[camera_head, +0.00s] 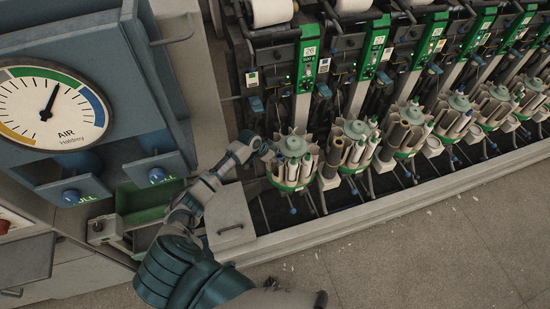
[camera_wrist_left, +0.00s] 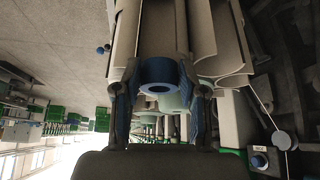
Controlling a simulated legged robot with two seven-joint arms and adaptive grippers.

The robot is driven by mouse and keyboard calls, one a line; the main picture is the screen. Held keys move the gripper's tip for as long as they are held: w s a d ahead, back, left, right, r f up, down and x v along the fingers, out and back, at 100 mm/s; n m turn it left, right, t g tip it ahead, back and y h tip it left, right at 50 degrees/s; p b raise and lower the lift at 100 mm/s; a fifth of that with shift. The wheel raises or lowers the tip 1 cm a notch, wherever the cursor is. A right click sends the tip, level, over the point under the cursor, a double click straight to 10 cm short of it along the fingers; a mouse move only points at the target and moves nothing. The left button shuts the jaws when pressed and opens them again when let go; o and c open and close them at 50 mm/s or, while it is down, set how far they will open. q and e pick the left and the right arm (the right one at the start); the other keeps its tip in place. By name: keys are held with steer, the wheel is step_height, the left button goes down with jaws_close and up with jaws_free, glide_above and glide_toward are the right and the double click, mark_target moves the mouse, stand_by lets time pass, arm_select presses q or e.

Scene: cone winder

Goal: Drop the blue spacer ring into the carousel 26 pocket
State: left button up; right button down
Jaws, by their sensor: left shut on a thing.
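My left gripper (camera_head: 272,152) reaches in from the left and is at the left side of the carousel under the 26 sign (camera_head: 310,51). In the left wrist view its two fingers (camera_wrist_left: 160,92) are shut on the blue spacer ring (camera_wrist_left: 158,74), its hole facing the camera. The carousel 26 (camera_head: 291,184) has a green base band and several pale upright pockets around a grey-green hub. In the wrist view large pale curved pocket walls (camera_wrist_left: 217,40) stand right behind the ring. Whether the ring is over a pocket opening, I cannot tell. My right gripper does not show.
More carousels, such as the neighbouring one (camera_head: 354,149), stand in a row to the right. A pressure gauge (camera_head: 52,107) and a green tray (camera_head: 147,204) are at the left. A pale rail (camera_head: 380,204) runs before the machine; open floor lies in front.

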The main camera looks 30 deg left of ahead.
arm_select(q)
steer(key=shift+f, duration=0.2)
steer(key=shift+r+p, duration=0.15)
steer(key=shift+p, duration=0.15)
stand_by(0.6)
stand_by(0.6)
steer(key=o, duration=0.9)
steer(key=shift+r, duration=0.1)
step_height(320, 180, up, 8)
steer(key=p, duration=0.6)
